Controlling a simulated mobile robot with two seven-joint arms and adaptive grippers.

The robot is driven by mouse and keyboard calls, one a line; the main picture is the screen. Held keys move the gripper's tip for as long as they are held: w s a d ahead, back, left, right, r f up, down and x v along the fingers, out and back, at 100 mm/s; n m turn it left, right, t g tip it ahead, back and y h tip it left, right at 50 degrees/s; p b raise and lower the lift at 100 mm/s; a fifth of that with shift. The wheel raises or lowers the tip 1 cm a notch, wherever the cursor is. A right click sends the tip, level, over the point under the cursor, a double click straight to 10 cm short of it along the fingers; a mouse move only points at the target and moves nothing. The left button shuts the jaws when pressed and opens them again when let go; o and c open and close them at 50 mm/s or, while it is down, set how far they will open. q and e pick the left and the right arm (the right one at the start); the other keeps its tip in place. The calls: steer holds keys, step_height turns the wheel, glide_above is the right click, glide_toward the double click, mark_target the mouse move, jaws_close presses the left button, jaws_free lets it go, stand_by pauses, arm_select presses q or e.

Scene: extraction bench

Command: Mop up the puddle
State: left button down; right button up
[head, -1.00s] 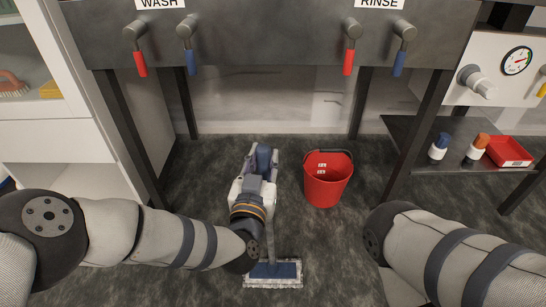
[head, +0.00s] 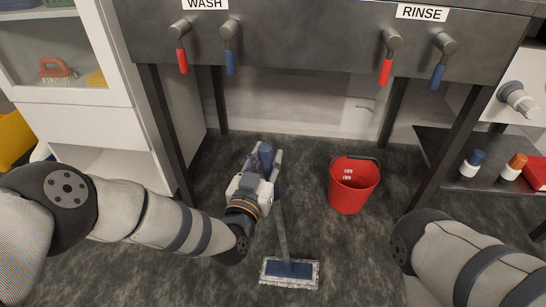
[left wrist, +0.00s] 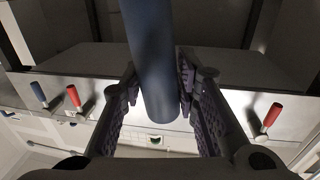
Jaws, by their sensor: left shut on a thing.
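My left gripper (head: 264,168) is shut on the blue-topped handle of a mop. The blue handle (left wrist: 150,50) passes between the two dark fingers in the left wrist view. The grey lower pole runs down from beside the gripper, tilted, to the flat mop head (head: 289,271), a blue plate with a pale fringed pad. The mop head appears to rest on the dark floor in front of me. I cannot make out a puddle on the mottled floor. My right arm enters at the lower right; its gripper is out of the picture.
A red bucket (head: 353,186) stands right of the mop, under the sink bench (head: 310,45) with red and blue taps. Bench legs and a white cabinet (head: 75,120) bound the left. A low shelf (head: 470,186) with bottles is at right. Floor between mop and bucket is clear.

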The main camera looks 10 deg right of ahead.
arm_select(q)
steer(key=w+a+p, duration=0.1)
steer(key=w+a, duration=0.1)
steer(key=a, duration=0.5)
steer(key=shift+f, duration=0.25)
arm_select(e)
steer(key=shift+w+r, duration=0.2)
steer(key=shift+r, duration=0.25)
arm_select(q)
steer(key=shift+r, duration=0.1)
step_height(320, 180, up, 6)
steer(key=p, duration=0.4)
steer(key=shift+r+p, duration=0.15)
steer(key=shift+p, duration=0.25)
arm_select(e)
steer(key=shift+t, duration=0.3)
steer(key=r, duration=0.2)
steer(key=w+r, duration=0.1)
steer(key=shift+w+r, duration=0.15)
steer(key=shift+r, duration=0.25)
